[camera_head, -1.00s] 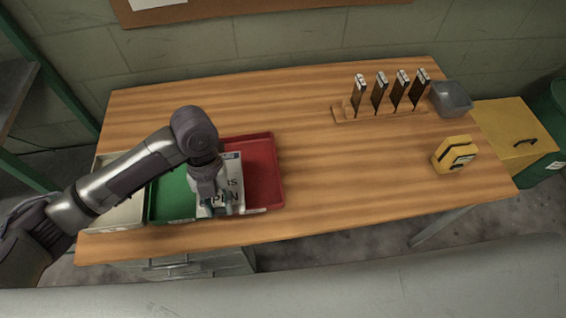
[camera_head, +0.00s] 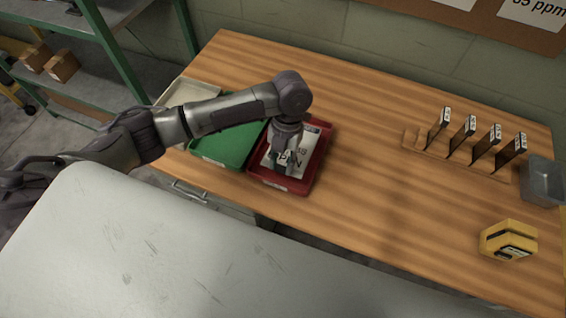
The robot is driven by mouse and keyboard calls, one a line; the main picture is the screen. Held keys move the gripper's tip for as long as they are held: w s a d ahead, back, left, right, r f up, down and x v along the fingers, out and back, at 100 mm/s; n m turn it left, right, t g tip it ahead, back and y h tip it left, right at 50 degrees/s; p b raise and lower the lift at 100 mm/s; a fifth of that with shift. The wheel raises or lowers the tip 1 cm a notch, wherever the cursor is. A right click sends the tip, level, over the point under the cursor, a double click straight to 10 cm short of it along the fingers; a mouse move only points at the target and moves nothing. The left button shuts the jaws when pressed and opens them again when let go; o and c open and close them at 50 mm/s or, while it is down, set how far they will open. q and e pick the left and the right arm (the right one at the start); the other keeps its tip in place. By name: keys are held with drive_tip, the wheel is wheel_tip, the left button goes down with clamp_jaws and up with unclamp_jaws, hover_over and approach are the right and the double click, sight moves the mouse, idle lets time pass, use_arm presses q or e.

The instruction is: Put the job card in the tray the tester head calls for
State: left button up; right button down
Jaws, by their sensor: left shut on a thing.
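The white job card (camera_head: 307,142), with dark printing, is in the grip of my left gripper (camera_head: 281,163). The gripper and forearm hide part of it. The card lies within the outline of the red tray (camera_head: 319,163); I cannot tell whether it touches the tray floor. The green tray (camera_head: 228,149) sits directly left of the red one. A pale tray (camera_head: 192,93) is farther left, partly behind my arm. I cannot make out which thing is the tester head or what it reads. My right gripper is out of view.
A wooden rack (camera_head: 420,145) with several dark upright pieces stands at the right. The table's middle (camera_head: 370,180) is clear. A green-framed shelf (camera_head: 100,45) stands at the back left.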

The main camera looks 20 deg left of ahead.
sight(283, 161)
use_arm(q)
drive_tip(key=shift+w+a+f, duration=0.2)
drive_tip(key=shift+w+f, duration=0.3)
drive_tip(key=shift+w, duration=0.3)
drive_tip(key=shift+f, duration=0.35)
wheel_tip(283, 161, down, 2)
drive_tip(key=shift+a+f+p, duration=0.1)
drive_tip(key=shift+f+p, duration=0.1)
drive_tip(key=shift+p, duration=0.15)
drive_tip(key=shift+f, duration=0.45)
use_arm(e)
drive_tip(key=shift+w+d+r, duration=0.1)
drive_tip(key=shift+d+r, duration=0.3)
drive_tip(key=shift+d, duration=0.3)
use_arm(q)
drive_tip(key=shift+f, duration=0.1)
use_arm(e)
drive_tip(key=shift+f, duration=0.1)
use_arm(q)
drive_tip(key=o, duration=1)
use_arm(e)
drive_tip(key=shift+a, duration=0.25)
